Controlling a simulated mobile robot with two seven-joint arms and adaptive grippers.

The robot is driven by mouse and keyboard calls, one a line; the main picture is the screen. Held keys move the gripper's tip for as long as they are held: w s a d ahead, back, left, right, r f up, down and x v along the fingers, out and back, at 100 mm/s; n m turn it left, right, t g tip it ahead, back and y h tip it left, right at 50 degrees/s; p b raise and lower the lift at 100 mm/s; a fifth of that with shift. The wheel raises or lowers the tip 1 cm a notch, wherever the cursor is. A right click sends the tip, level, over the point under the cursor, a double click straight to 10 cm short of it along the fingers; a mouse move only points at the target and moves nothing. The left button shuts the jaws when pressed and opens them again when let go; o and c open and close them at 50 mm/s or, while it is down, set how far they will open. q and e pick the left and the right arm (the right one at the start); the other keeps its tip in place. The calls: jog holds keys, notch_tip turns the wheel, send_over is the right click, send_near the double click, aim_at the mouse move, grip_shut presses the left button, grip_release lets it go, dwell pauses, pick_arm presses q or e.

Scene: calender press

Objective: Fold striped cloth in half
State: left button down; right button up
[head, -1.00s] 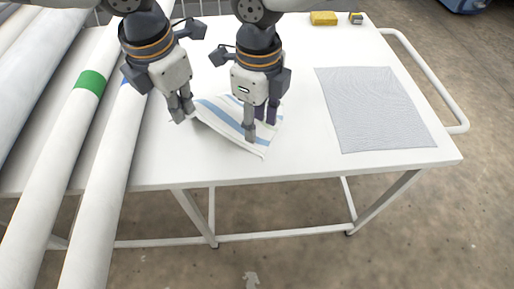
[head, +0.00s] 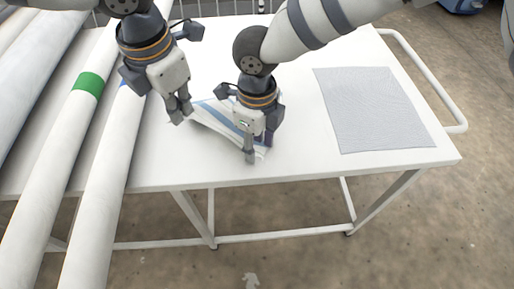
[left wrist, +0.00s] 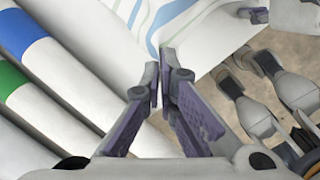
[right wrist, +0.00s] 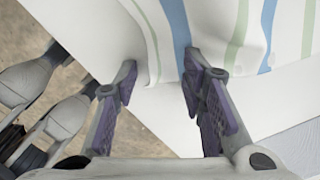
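The striped cloth (head: 214,114), white with blue and green stripes, lies crumpled on the white table, partly hidden behind my right gripper. My left gripper (head: 181,112) is at the cloth's left corner. In the left wrist view its fingertips (left wrist: 160,62) are nearly together at the cloth's edge, apparently pinching it. My right gripper (head: 259,150) is low at the cloth's near end, by the table's front edge. In the right wrist view its fingers (right wrist: 159,68) are apart, with the cloth's raised edge (right wrist: 150,40) between and just beyond them.
A grey, finely lined mat (head: 370,110) lies flat on the right of the white table (head: 310,160). Long white rolls (head: 105,165), one with a green band, lie along the left. A white rail (head: 430,80) runs along the table's right end. Clear tabletop separates cloth and mat.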

jog(key=shift+f, duration=0.1)
grip_shut()
dwell(1.2)
notch_tip(320, 180, up, 5)
jog(key=shift+r, duration=0.1)
